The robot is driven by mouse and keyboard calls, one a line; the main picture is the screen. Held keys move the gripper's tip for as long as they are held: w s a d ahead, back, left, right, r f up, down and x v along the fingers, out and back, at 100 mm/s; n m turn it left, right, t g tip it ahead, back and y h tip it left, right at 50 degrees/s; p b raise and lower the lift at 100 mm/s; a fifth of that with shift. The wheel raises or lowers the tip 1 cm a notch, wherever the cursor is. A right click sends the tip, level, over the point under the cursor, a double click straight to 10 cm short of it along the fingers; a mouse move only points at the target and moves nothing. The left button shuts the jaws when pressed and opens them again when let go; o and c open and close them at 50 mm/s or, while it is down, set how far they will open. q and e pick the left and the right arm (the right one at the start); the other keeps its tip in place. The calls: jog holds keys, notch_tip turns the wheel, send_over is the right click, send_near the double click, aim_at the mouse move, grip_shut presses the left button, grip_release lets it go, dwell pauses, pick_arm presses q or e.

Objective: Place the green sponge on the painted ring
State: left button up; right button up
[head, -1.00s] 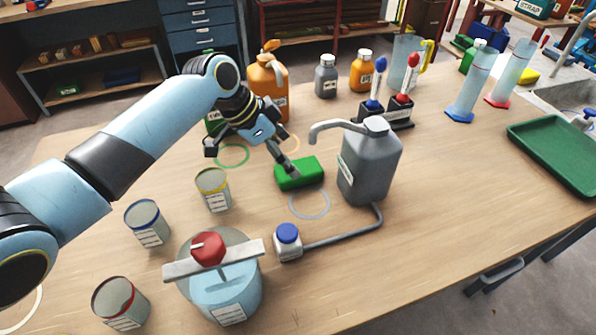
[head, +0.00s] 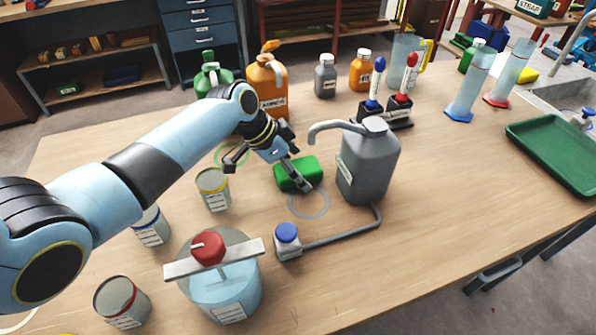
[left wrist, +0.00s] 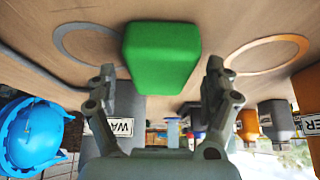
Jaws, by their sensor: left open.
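The green sponge (head: 292,173) lies flat on the table beside the grey jug. The grey-blue painted ring (head: 325,208) is just in front of it; a green ring (head: 219,160) is to the left, partly hidden by my arm. My left gripper (head: 267,174) is open and empty, with one finger in front of the sponge in the head view. In the left wrist view the sponge (left wrist: 161,55) is beyond and between the open fingertips (left wrist: 161,75), with the grey-blue ring (left wrist: 62,44) on its left and an orange ring (left wrist: 232,58) on its right. My right gripper is not in view.
The grey jug (head: 368,165) with a spout stands close right of the sponge. A blue-capped bottle (head: 288,241) and a red-knobbed vessel (head: 225,285) stand in front. A yellow-rimmed can (head: 213,190) is left. Free table lies to the right, before the green tray (head: 558,165).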

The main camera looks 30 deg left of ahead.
pick_arm(q)
jog(key=shift+f, duration=0.1)
dwell(0.3)
jog(key=c, duration=1)
